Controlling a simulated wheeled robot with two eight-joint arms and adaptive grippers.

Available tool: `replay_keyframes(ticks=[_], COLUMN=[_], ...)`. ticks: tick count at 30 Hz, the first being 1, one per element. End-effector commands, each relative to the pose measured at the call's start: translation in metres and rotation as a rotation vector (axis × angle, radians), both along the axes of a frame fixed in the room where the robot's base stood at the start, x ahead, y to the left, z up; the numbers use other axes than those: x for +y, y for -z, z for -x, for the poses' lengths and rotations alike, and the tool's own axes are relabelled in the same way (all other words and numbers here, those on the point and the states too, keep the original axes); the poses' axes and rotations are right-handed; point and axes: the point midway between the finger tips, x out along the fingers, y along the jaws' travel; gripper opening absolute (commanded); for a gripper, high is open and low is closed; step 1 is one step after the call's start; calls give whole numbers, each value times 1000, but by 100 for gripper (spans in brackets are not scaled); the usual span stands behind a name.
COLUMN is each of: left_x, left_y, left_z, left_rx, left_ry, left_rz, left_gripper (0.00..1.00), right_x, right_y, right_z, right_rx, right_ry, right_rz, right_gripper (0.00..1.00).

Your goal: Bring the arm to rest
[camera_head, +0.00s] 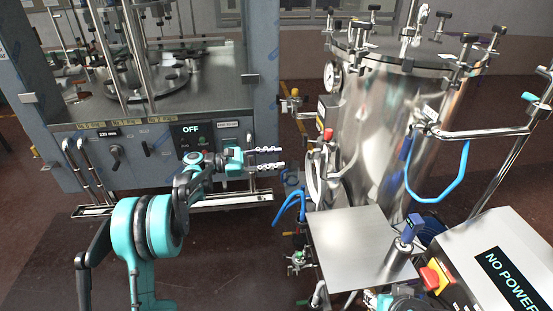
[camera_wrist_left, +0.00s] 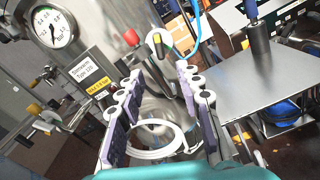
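My left arm (camera_head: 148,235) comes in from the lower left of the head view, teal and black. It is raised and stretched forward in front of the grey cabinet's control panel. My left gripper (camera_head: 280,158) points to the right, towards the steel tank. Its two fingers are apart with nothing between them. In the left wrist view the left gripper (camera_wrist_left: 160,95) also shows open, with purple-grey pads. A pale ring lies behind the fingers there; I cannot tell what it belongs to. My right gripper does not show.
The filler cabinet (camera_head: 150,150) with an "OFF" display stands behind the left arm. The steel tank (camera_head: 385,140), with valves and blue hoses, stands to the right. A flat metal plate (camera_head: 350,240) and a "NO POWER" box (camera_head: 500,265) are at front right. Dark floor is open at centre front.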

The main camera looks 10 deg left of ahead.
Motion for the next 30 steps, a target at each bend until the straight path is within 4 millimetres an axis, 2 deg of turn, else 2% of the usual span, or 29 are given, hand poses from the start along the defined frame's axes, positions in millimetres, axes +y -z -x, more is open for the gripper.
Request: replay_keyframes(ticks=[5,8,11,15,20,26,30], left_x=[-8,-22,-38,-53,-52,-32,-8], left_y=[-3,-8,-10,-5,9,36,57], left_z=[6,20,45,93,156,237,289], left_rx=[-16,-59,-131,-264,-435,-674,-853], left_ry=[-5,-16,-22,1,70,224,374], left_rz=[-45,-152,-322,-592,-903,-1282,-1535], left_gripper=[35,35,35,35,35,35,35], right_x=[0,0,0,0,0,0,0], right_y=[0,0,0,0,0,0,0], right_z=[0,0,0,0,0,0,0], right_rx=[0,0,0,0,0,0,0], right_ry=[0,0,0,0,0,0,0], right_rz=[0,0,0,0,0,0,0], right_gripper=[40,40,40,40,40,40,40])
